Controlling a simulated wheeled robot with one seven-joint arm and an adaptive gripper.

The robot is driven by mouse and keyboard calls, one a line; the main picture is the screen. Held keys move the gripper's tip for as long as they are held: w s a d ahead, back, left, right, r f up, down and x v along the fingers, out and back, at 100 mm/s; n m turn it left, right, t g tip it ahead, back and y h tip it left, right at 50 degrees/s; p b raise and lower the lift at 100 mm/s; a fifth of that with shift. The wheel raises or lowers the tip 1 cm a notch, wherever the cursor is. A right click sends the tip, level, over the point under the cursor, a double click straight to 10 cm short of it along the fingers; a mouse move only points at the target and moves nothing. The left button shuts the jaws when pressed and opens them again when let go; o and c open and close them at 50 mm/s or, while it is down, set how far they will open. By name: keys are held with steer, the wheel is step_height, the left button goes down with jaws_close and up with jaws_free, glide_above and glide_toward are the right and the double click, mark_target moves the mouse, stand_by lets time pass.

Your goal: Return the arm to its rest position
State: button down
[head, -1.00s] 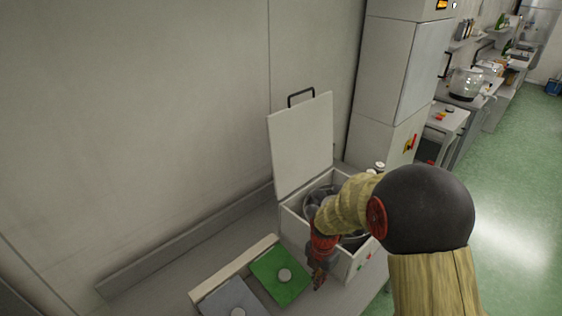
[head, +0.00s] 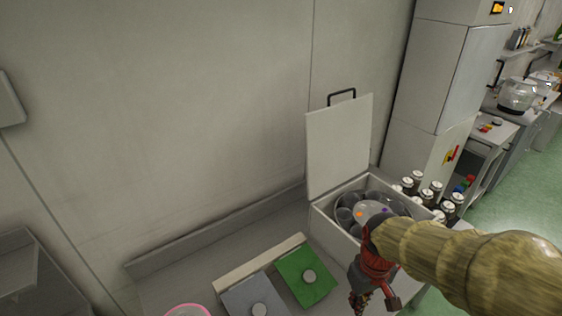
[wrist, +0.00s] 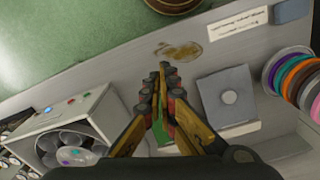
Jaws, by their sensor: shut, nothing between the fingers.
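My gripper (head: 362,297) hangs at the lower right of the head view, in front of the white box and to the right of the green pad. In the wrist view my gripper (wrist: 162,72) points over the grey bench, with its fingers together and nothing between them. My arm (head: 460,265) reaches in from the right edge of the head view, its sleeve tan and wrinkled. It hides part of the box front.
The white box (head: 325,222) has its lid (head: 338,145) raised and a rotor with cups inside. A green pad (head: 296,268) and grey pad (head: 243,297) lie left of it. Bottles (head: 432,192) stand behind. Coloured rings (wrist: 290,80) stand at right in the wrist view.

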steer(key=s+r+m+t+b, duration=0.3)
steer(key=s+r, duration=0.4)
steer(key=r, duration=0.4)
steer(key=t+b, duration=0.1)
steer(key=t, duration=0.1)
steer(key=shift+s+r+t, duration=0.15)
steer(key=shift+s+t, duration=0.15)
steer(key=shift+s, duration=0.05)
steer(key=shift+a, duration=0.2)
